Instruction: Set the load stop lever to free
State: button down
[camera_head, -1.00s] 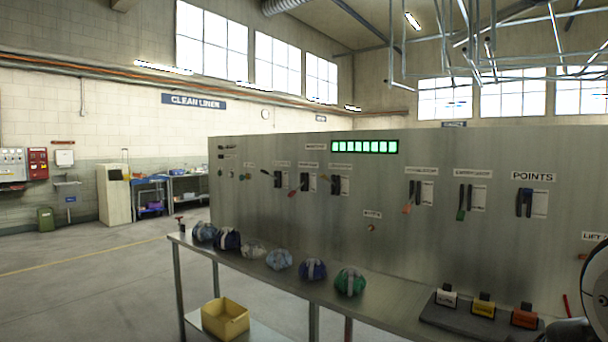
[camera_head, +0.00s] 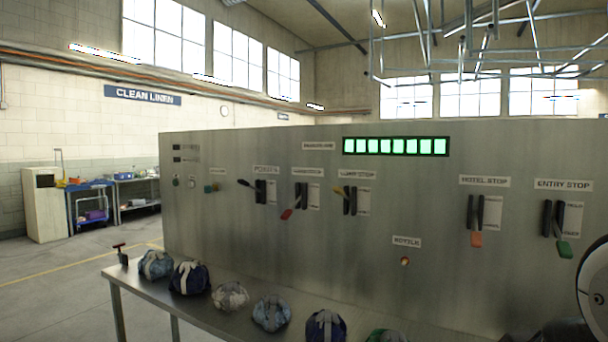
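A grey metal control panel (camera_head: 430,270) carries several levers in black slotted mounts with white cards. Two small labels read as some kind of stop: one (camera_head: 308,171) over a lever with a red handle (camera_head: 287,214) tilted down-left, one (camera_head: 357,174) over a lever with a yellow handle (camera_head: 347,188) tilted up-left. Their first words are too blurred to tell which is load stop. The hotel stop lever (camera_head: 476,239) has an orange handle pointing down. The entry stop lever (camera_head: 565,249) has a green handle tilted down-right. My gripper is not in view.
A metal table (camera_head: 120,276) runs along the panel's front with several tied bags, such as a dark blue one (camera_head: 188,279). A points lever with a black handle (camera_head: 243,183) is at left. A green-lit display (camera_head: 396,147) sits above. The floor at left is clear.

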aim_at(338, 190)
jog(key=i+j+z, duration=0.15)
jog(key=i+j, duration=0.6)
jog(key=i+j+z, duration=0.15)
jog(key=i+j, duration=0.65)
